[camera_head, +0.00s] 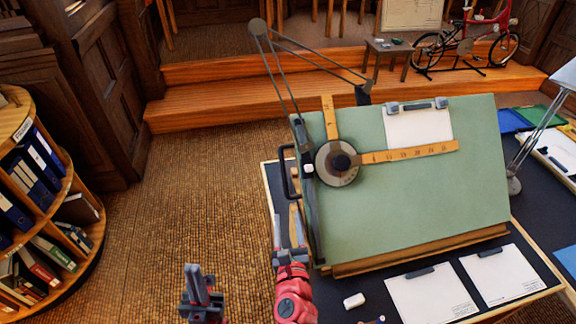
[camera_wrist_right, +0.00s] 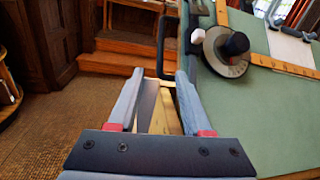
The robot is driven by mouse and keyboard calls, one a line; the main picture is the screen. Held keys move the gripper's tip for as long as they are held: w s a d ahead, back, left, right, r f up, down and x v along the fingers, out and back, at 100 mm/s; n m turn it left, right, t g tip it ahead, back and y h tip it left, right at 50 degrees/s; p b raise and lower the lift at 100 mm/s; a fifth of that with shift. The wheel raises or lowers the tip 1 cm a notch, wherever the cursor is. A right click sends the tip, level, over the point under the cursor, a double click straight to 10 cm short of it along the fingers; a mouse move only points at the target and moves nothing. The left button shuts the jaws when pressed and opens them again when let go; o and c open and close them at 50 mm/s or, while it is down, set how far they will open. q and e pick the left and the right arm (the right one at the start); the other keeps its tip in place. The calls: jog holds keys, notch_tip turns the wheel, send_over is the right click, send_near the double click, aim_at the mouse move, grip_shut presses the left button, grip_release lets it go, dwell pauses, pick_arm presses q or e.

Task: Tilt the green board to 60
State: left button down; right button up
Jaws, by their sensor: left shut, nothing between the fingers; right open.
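The green board (camera_head: 430,205) is tilted up on the dark desk, its lower edge along a wooden ledge (camera_head: 420,250). I cannot read its angle. A black bar handle (camera_head: 287,181) sticks out from its left edge; it also shows in the right wrist view (camera_wrist_right: 163,46). A small white piece (camera_head: 308,168) sits on that edge. My right gripper (camera_head: 288,222) is open and empty, just below the handle and apart from it. In the right wrist view the handle lies beyond the fingertips (camera_wrist_right: 158,76). My left gripper (camera_head: 200,270) is shut and empty, left of the desk.
A drafting machine with a round head (camera_head: 337,175) and wooden rulers (camera_head: 415,153) lies on the board, its arm (camera_head: 275,75) rising behind. Paper sheets (camera_head: 430,296) and an eraser (camera_head: 354,301) lie in front. A curved bookshelf (camera_head: 60,215) stands left; the floor between is clear.

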aim_at(284, 177)
jog(key=w+p, duration=0.1)
jog(key=w, duration=0.4)
jog(key=w+p, duration=0.2)
jog(key=w, duration=0.3)
jog(key=w+p, duration=0.2)
jog(key=w, duration=0.3)
jog(key=shift+a+r, duration=0.15)
jog(key=shift+a, duration=0.2)
jog(key=shift+w+p, duration=0.55)
jog(key=shift+w, duration=0.35)
jog(key=shift+c, duration=0.3)
grip_shut()
